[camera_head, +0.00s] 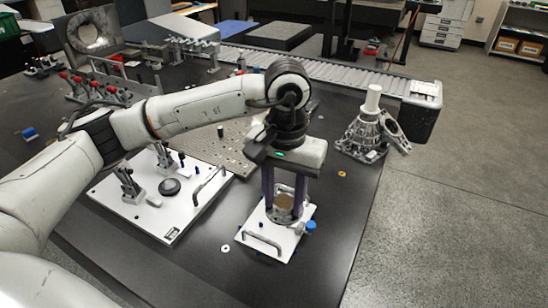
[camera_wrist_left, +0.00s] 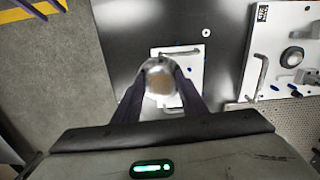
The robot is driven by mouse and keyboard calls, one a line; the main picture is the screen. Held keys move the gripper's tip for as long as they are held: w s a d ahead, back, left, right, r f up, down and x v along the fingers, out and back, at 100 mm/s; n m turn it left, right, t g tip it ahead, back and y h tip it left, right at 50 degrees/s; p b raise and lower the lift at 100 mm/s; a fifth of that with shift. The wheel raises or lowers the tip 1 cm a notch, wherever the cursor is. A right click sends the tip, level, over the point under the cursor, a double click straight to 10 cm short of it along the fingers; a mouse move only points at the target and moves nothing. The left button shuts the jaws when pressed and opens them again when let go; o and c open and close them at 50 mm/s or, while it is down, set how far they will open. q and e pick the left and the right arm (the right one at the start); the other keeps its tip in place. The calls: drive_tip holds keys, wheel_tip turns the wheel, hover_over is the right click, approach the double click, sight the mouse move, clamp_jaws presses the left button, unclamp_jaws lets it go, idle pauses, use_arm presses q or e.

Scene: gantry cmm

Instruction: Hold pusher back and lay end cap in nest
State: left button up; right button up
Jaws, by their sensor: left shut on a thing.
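My left gripper (camera_head: 284,205) is over the small white fixture plate (camera_head: 280,243). Its two purple fingers are shut on a round metallic part with a brownish centre, which looks like the end cap (camera_head: 285,202). In the left wrist view the end cap (camera_wrist_left: 160,82) sits between the fingertips and covers much of the fixture plate (camera_wrist_left: 187,62). I cannot tell whether it touches the fixture. The nest is hidden behind it. A blue knob (camera_head: 310,227) sticks out at the plate's right side; it may belong to the pusher. My right gripper is not in view.
A larger white plate (camera_head: 150,217) with clamps, a dark round puck (camera_head: 170,186) and a handle lies to the left. A grey metal housing (camera_head: 362,133) stands at the right by the conveyor (camera_head: 335,72). A white washer (camera_head: 225,248) lies on the dark table.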

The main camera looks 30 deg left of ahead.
use_arm(q)
drive_tip(key=w+a+f+n+p, duration=0.1)
drive_tip(key=w+a+n+p, duration=0.35)
drive_tip(key=w, duration=0.25)
wheel_tip(320, 180, down, 7)
drive_tip(key=m+b, duration=0.1)
drive_tip(key=b, duration=0.1)
drive_tip(key=shift+a, duration=0.15)
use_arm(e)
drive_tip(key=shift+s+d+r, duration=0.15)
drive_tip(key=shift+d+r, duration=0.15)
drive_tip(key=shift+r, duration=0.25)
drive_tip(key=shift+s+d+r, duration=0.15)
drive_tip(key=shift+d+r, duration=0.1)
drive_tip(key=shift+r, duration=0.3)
